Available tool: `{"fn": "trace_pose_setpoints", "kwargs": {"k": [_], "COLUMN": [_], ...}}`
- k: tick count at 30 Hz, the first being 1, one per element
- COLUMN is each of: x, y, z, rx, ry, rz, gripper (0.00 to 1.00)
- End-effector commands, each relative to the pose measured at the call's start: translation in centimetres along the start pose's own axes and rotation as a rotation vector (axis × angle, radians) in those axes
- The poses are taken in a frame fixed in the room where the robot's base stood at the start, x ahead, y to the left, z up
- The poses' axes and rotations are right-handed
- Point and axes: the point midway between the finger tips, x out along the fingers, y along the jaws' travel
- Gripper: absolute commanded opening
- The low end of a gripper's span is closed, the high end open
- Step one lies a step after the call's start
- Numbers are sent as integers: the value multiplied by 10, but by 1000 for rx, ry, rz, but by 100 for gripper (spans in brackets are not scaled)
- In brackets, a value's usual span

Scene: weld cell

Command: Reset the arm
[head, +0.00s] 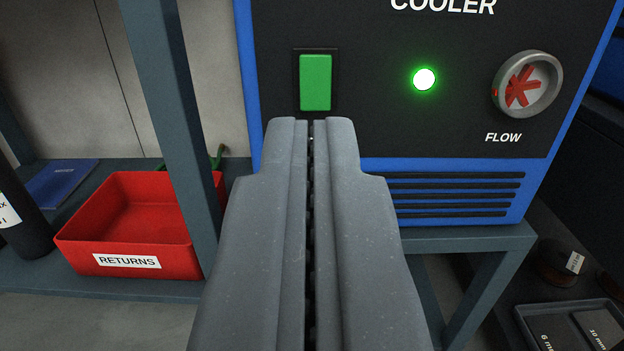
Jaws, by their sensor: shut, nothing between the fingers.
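My gripper (311,128) points forward in the middle of the head view. Its two grey fingers are shut against each other with nothing between them. The fingertips show just below a green switch (315,82) on the black front panel of a blue cooler (450,130). Whether the tips touch the panel, I cannot tell. A green lamp (424,79) is lit to the right of the switch. A FLOW knob (527,84) with a red handwheel-like centre is at the panel's right.
A red RETURNS bin (128,255) sits on a shelf at the left, behind a grey post (178,120). A blue flat item (62,183) and a dark cylinder (20,215) are farther left. A dark tray (575,325) is at the lower right.

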Motion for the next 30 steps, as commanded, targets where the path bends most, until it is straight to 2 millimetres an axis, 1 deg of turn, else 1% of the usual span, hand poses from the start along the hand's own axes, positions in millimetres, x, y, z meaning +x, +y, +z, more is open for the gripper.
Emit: {"fn": "trace_pose_setpoints", "kwargs": {"k": [7, 8, 11, 14, 18, 20, 21, 24, 29, 30], "x": [2, 4, 18, 38, 69, 80, 87, 103, 120, 124], "y": [0, 0, 0, -1, 0, 0, 0, 0, 1, 2], "z": [-2, -5, -21, -48, -96, -118, -132, -170, -232, -249], "rx": [0, 1, 2, 5, 9, 10, 11, 12, 15, 15], "ry": [1, 1, -1, -7, -25, -33, -39, -52, -76, -78], "rz": [0, 0, -1, -2, -3, -3, -3, -4, -4, -4], "gripper": [0, 0, 0, 0, 0, 0, 0, 0, 0, 0]}}
